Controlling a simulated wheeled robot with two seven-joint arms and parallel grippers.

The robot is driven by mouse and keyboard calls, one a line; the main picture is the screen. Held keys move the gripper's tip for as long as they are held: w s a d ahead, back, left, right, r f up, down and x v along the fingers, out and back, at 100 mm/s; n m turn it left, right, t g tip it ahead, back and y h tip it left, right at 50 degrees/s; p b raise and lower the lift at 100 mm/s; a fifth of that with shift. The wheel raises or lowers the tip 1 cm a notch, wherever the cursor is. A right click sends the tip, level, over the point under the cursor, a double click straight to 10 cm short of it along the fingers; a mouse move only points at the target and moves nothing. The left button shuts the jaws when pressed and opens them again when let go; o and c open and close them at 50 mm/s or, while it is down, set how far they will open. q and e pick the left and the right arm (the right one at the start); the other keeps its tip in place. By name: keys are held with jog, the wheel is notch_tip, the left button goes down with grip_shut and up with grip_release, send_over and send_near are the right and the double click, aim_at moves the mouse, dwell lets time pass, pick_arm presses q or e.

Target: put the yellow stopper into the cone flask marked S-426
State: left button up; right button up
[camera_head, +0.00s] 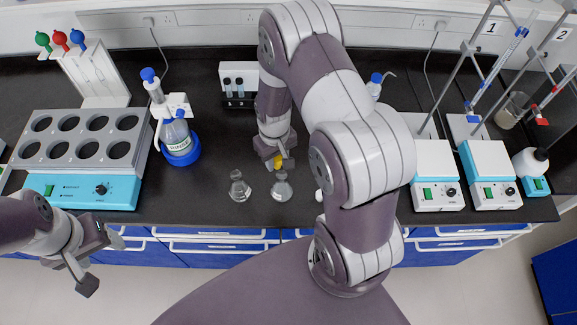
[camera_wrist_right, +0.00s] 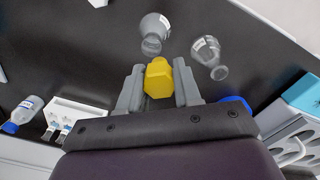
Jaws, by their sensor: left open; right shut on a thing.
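The yellow stopper (camera_head: 278,162) is between the fingers of my right gripper (camera_head: 276,160), which is shut on it. In the right wrist view the yellow stopper (camera_wrist_right: 158,78) sits between both fingers of that gripper (camera_wrist_right: 158,88). Two small clear cone flasks stand near the bench's front edge, a left one (camera_head: 239,188) and a right one (camera_head: 281,188). The stopper is close to the right flask's neck; whether they touch is unclear. Both flasks (camera_wrist_right: 153,32) (camera_wrist_right: 208,56) also show in the right wrist view, with unreadable labels. My left gripper (camera_head: 100,262) is open and empty, in front of the bench.
A small vial rack (camera_head: 238,84) is behind. Two stirrer hotplates (camera_head: 436,195) (camera_head: 493,195) with stands are right. The bench between the blue holder and flasks is clear.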

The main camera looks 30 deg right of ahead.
jog(key=shift+w+d, duration=0.25)
jog(key=shift+w, duration=0.05)
jog(key=f+b, duration=0.4)
jog(key=shift+d+f, duration=0.25)
jog(key=shift+f, duration=0.15)
jog(key=shift+f+b, duration=0.2)
jog(key=shift+b, duration=0.1)
jog(key=shift+s+d, duration=0.25)
jog(key=shift+d, duration=0.15)
jog(key=shift+w+a, duration=0.1)
jog(key=shift+a, duration=0.15)
pick_arm(q)
jog(key=f, duration=0.1)
jog(key=d+f, duration=0.1)
jog(key=f, duration=0.2)
jog(key=shift+s+d, duration=0.2)
jog(key=shift+s, duration=0.2)
jog(key=shift+d, duration=0.15)
pick_arm(e)
jog(key=shift+d, duration=0.2)
pick_arm(q)
jog(key=shift+r, duration=0.1)
pick_arm(e)
jog(key=shift+a, duration=0.1)
